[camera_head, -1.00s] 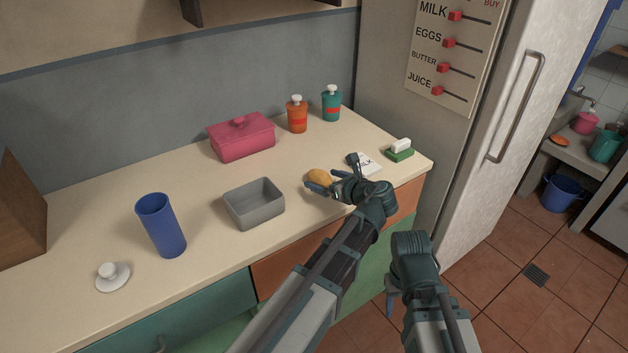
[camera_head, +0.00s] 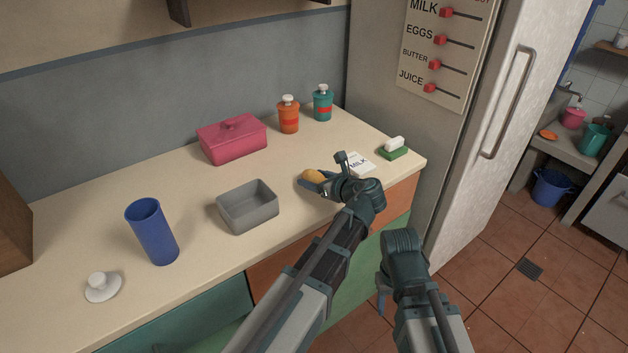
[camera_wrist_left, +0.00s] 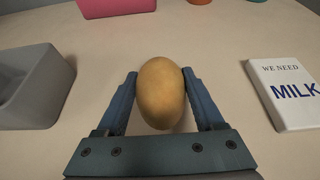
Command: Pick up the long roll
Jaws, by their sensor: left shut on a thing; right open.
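The long roll (camera_head: 312,176) is a tan, oval bread roll on the counter, to the right of the grey tin. In the left wrist view the roll (camera_wrist_left: 161,92) sits between the two fingers of my left gripper (camera_wrist_left: 160,88), which touch it on both sides. My left gripper (camera_head: 322,180) is shut on the roll, at or close to the counter surface; I cannot tell if the roll is lifted. The gripper hides part of the roll in the head view. My right gripper (camera_head: 383,290) hangs low in front of the counter, away from the roll, and is mostly hidden behind its arm.
The grey tin (camera_head: 248,218) stands left of the roll. A white MILK card (camera_head: 360,164) and a green-and-white sponge (camera_head: 393,149) lie right. A pink box (camera_head: 232,139), orange bottle (camera_head: 288,116) and teal bottle (camera_head: 323,104) stand behind. A blue cup (camera_head: 152,232) and white lid (camera_head: 102,287) are left.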

